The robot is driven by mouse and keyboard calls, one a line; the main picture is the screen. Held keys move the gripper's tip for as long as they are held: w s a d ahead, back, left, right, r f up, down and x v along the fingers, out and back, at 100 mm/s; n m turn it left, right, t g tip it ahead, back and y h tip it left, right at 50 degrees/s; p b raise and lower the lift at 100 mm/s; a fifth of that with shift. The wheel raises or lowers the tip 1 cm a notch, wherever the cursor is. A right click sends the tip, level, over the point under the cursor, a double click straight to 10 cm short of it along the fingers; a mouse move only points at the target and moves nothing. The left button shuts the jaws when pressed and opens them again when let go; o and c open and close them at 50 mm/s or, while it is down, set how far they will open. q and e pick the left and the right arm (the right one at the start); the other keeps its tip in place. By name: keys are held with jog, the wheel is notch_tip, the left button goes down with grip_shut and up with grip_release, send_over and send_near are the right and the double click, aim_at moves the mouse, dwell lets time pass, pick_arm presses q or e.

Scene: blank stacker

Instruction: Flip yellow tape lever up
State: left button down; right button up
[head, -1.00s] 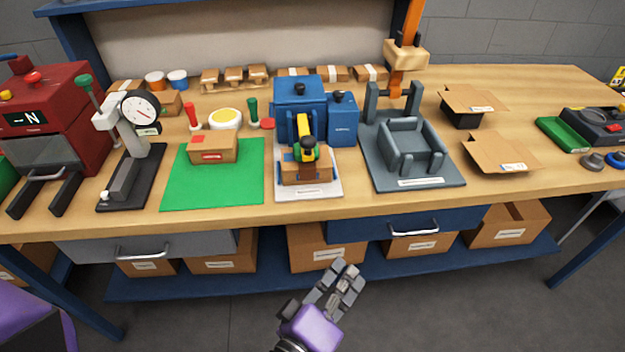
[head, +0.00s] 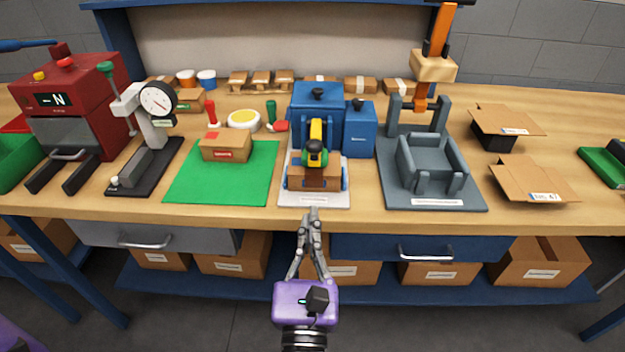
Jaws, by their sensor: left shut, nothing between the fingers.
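The yellow tape lever (head: 316,131) is on the blue machine (head: 318,96) near the middle of the table. It points toward me and down, with a black and green end (head: 315,154) over a brown box (head: 313,177) on a pale base plate (head: 312,199). My left gripper (head: 312,213) is shut and empty. In the picture its fingertips are just below the front edge of that plate, below the lever and apart from it.
A smaller blue unit (head: 360,127) stands right of the machine. A green mat (head: 190,187) with a cardboard box (head: 227,147) lies to the left, and a grey fixture (head: 432,165) stands to the right. The table's front edge (head: 240,217) runs behind my gripper's fingers.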

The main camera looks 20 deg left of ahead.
aim_at(315, 165)
pick_arm(q)
jog(key=p+x, duration=0.3)
jog(key=x, duration=0.6)
jog(key=shift+w+d+r, duration=0.1)
jog(key=shift+d, duration=0.05)
jog(key=shift+w, duration=0.4)
jog(key=shift+a, duration=0.2)
pick_arm(e)
jog(key=r, duration=0.2)
jog(key=shift+d+r, duration=0.3)
jog(key=shift+d, duration=0.1)
jog(key=shift+w, duration=0.1)
